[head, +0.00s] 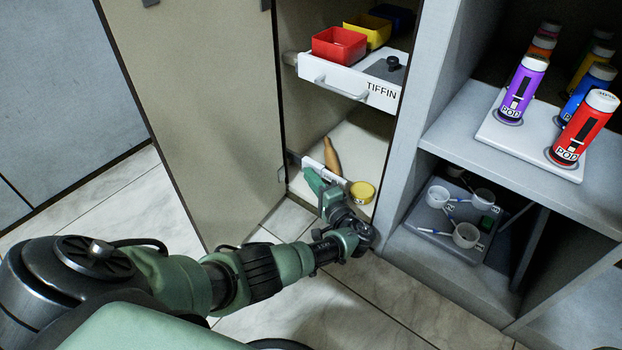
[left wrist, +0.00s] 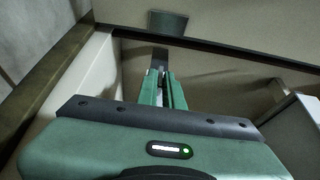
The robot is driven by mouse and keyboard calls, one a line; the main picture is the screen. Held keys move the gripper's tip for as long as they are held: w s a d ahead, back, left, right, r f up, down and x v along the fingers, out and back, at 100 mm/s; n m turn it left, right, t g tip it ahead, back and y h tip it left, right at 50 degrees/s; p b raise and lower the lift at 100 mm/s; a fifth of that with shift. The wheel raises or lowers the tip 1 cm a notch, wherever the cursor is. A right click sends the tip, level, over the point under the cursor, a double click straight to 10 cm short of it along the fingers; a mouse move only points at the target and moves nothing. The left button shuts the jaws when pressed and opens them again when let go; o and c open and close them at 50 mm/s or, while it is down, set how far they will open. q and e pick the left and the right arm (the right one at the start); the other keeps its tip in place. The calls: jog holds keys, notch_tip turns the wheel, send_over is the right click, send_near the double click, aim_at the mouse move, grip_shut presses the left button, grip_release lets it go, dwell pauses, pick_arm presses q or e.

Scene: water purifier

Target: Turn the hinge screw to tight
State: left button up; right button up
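The tan cabinet door (head: 200,115) stands open. A lower hinge (head: 292,158) shows at its right edge in the head view; the hinge screw itself is too small or hidden to make out. My left gripper (head: 313,174) is low in the cabinet opening, close to this hinge. In the left wrist view its green fingers (left wrist: 162,75) are close together, with their tips at a dark hinge part (left wrist: 160,54). Whether they touch or grip the screw cannot be seen. My right gripper is not in view.
A white drawer (head: 340,80) with red and yellow bins sticks out above my gripper. A brown bottle-shaped thing (head: 331,155) and a yellow round container (head: 361,191) are just beyond it. Shelves with bottles and a tray of cups (head: 432,220) stand right. The tiled floor is clear.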

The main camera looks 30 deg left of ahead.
pick_arm(q)
jog(key=o, duration=0.4)
jog(key=shift+c, duration=0.2)
jog(key=shift+d, duration=0.15)
jog(key=p+v, duration=0.3)
jog(key=v, duration=0.4)
jog(key=shift+s+d, duration=0.2)
jog(key=shift+d, duration=0.1)
jog(key=shift+f, duration=0.1)
